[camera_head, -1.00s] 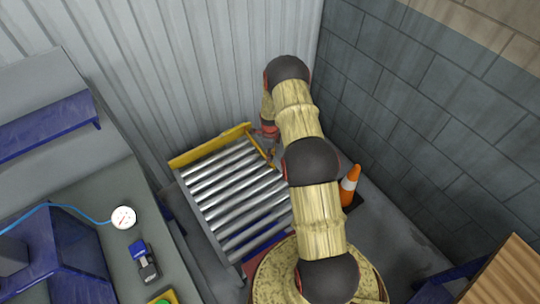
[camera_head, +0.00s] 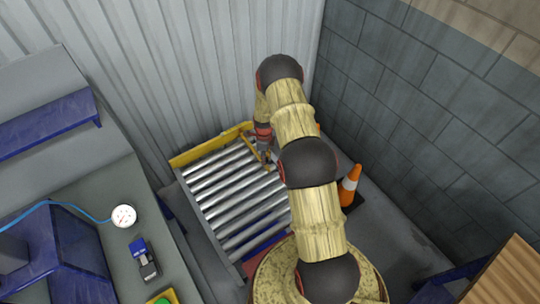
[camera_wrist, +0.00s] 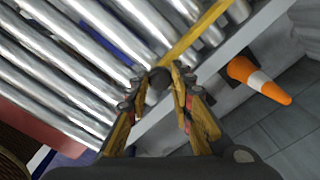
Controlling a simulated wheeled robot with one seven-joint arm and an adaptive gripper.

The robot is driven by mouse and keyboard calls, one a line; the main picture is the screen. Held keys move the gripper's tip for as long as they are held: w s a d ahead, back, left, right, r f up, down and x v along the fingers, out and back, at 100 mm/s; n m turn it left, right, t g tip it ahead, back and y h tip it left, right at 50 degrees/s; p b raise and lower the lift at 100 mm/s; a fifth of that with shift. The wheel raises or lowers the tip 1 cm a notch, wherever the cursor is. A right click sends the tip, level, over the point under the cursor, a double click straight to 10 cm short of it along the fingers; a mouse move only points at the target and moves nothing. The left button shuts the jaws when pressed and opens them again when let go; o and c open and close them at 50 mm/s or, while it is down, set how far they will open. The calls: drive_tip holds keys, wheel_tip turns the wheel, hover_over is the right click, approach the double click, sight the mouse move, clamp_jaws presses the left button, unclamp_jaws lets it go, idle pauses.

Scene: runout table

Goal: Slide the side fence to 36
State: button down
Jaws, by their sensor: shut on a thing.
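The side fence (camera_head: 251,148) is a thin yellow bar lying along the rollers near the right end of the runout table (camera_head: 182,178). In the wrist view the fence (camera_wrist: 196,35) runs from the upper right down to a dark round knob (camera_wrist: 158,77) at its near end. My gripper (camera_wrist: 158,85) is shut on that knob, one finger on each side. In the head view my gripper (camera_head: 266,156) is small and partly hidden by my arm. No scale or number can be read in either view.
A yellow rail (camera_head: 205,148) closes the table's far edge by the corrugated wall. An orange and white cone (camera_head: 350,185) stands on the floor right of the table. The rollers (camera_head: 235,190) left of the fence are clear.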

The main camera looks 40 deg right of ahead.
drive_tip(key=shift+a, duration=0.3)
drive_tip(key=c, duration=1.5)
unclamp_jaws()
drive_tip(key=shift+c, duration=0.2)
wheel_tip(320, 180, up, 12)
